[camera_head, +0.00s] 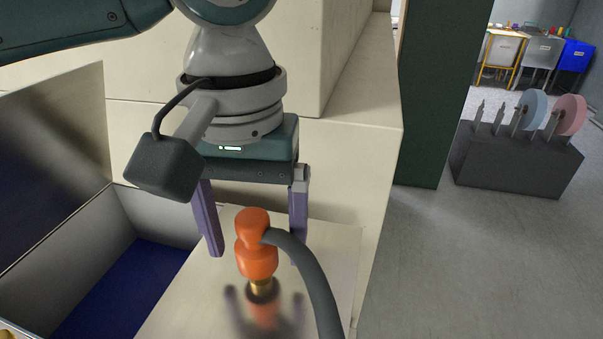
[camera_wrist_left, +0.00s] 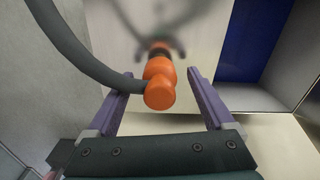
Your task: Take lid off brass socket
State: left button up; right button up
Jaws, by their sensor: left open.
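The orange lid (camera_head: 256,245) has a rounded, waisted shape and sits on the brass socket (camera_head: 262,287), which stands out from a pale shiny panel. A thick grey hose or strap (camera_head: 318,282) curves from the lid's head down to the right. My left gripper (camera_head: 257,256) is open, with one purple finger on each side of the lid. In the left wrist view the lid (camera_wrist_left: 160,90) lies between the fingers with a gap on both sides. The socket is mostly hidden there behind the lid. My right gripper is not in view.
An open compartment with a blue floor (camera_head: 125,290) lies left of the panel. The cream machine housing (camera_head: 362,165) rises behind my gripper. A dark rack with discs (camera_head: 515,160) stands on the grey floor at right, with tables and bins farther back.

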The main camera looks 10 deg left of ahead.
pick_arm(q)
jog(key=shift+c, duration=0.2)
grip_shut()
dwell(0.4)
